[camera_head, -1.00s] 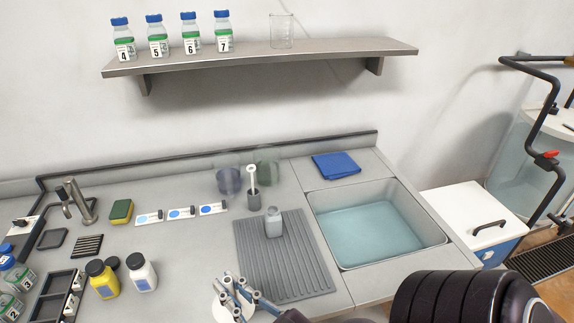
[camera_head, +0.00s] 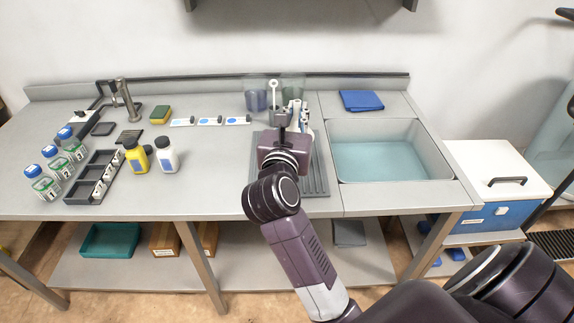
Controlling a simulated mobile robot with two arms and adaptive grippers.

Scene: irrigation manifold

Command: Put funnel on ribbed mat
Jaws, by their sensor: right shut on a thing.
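The grey ribbed mat (camera_head: 318,178) lies on the counter just left of the sink. My right arm reaches over it and hides much of it. My right gripper (camera_head: 299,117) is over the far part of the mat, shut on the funnel. Only a small pale part of the funnel (camera_head: 308,130) shows beside the wrist. I cannot tell whether it touches the mat. My left gripper is not in view.
A sink (camera_head: 385,160) with water lies right of the mat. Behind it are a brush (camera_head: 273,92) and a dark beaker (camera_head: 255,101). Yellow (camera_head: 136,157) and white (camera_head: 166,157) bottles stand left. The small bottle seen earlier on the mat is hidden.

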